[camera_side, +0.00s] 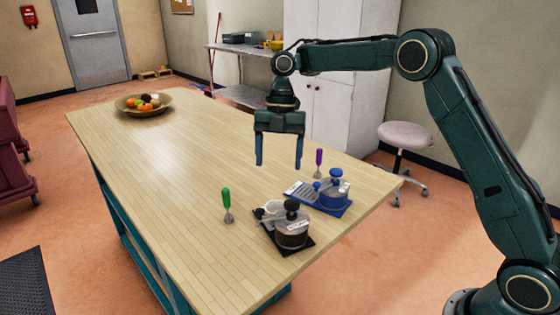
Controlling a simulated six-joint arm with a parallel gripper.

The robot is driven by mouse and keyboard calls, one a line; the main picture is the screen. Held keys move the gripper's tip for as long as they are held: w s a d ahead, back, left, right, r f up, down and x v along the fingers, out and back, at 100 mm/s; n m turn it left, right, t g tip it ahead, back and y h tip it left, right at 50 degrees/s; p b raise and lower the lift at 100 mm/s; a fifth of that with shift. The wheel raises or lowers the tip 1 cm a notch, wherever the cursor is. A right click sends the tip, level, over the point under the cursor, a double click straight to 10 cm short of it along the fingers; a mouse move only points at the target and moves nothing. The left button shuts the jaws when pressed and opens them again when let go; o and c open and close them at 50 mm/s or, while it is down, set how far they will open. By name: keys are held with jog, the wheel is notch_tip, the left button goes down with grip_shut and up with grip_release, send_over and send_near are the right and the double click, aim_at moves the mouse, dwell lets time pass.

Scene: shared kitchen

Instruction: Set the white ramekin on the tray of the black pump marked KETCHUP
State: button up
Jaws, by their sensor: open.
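The black pump (291,230) stands on a black tray (298,249) near the table's right front edge. The lettering on its pale label is too small to read. The white ramekin (272,207) is at the far left end of that tray, close beside the pump and partly hidden by its spout and knob. I cannot tell whether it rests fully on the tray. My gripper (279,164) is open and empty, fingers pointing down, above the table and apart from the ramekin and pumps.
A blue pump (335,195) on a blue tray (322,206) stands right of the black one. A green-handled tool (226,201) and a purple-handled tool (318,160) stand nearby. A fruit bowl (143,112) sits at the table's far end. The wooden table (165,170) is clear between.

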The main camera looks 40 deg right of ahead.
jog(key=s+a+r+m+t, duration=0.1)
jog(key=s+r+m+t, duration=0.1)
jog(key=s+r+m, duration=0.5)
jog(key=s+r+m+t, duration=0.2)
jog(key=s+r+m, duration=0.35)
jog(key=s, duration=0.35)
jog(key=s+d+f+m+t+h, duration=0.1)
jog(key=s+d+f+m, duration=0.1)
jog(key=s+m, duration=0.4)
jog(key=s+d+f+m+t+h, duration=0.1)
jog(key=s+d+f+m+t, duration=0.1)
jog(key=s+m, duration=0.4)
jog(key=s+d+f, duration=0.1)
jog(key=s, duration=0.3)
jog(key=shift+s+f+m, duration=0.3)
jog(key=shift+s+m, duration=0.05)
jog(key=shift+s, duration=0.05)
